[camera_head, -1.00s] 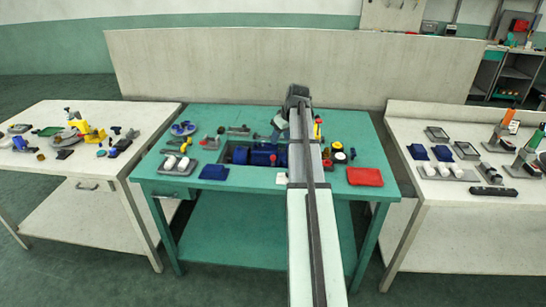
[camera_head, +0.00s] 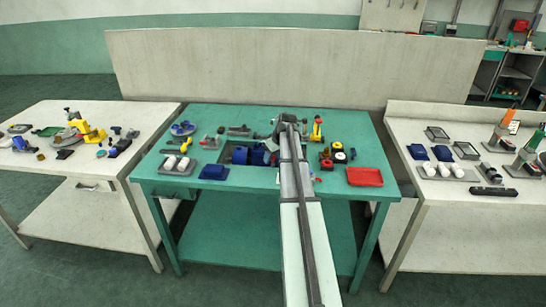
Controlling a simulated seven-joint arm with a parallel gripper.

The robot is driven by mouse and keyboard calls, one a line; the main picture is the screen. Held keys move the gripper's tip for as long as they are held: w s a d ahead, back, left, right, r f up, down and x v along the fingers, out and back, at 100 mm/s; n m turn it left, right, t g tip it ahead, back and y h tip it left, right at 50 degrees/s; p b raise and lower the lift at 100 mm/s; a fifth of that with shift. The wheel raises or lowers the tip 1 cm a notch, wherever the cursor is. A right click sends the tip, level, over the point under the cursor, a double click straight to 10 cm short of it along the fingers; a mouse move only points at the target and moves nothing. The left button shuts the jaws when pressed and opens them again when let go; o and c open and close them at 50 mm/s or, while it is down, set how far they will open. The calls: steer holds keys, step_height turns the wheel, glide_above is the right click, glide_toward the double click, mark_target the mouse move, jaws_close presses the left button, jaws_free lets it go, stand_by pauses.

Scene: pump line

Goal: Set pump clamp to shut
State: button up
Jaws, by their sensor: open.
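The blue pump (camera_head: 240,155) lies in a dark recess in the middle of the green table, its right part covered by my arm. A small yellow and red upright piece (camera_head: 316,129) stands right of my arm; it may be a clamp, but I cannot tell if it is the pump clamp or how it is set. My gripper (camera_head: 273,139) is at the far end of my arm, low over the table at the pump's far right side. Its jaws are open and seem empty; the fingertips are mostly hidden, and I cannot tell if they touch anything.
A pale panel (camera_head: 250,75) stands behind.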

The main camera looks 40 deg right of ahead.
steer(key=shift+f, duration=0.1)
steer(key=shift+c, duration=0.2)
jaws_close()
stand_by(0.5)
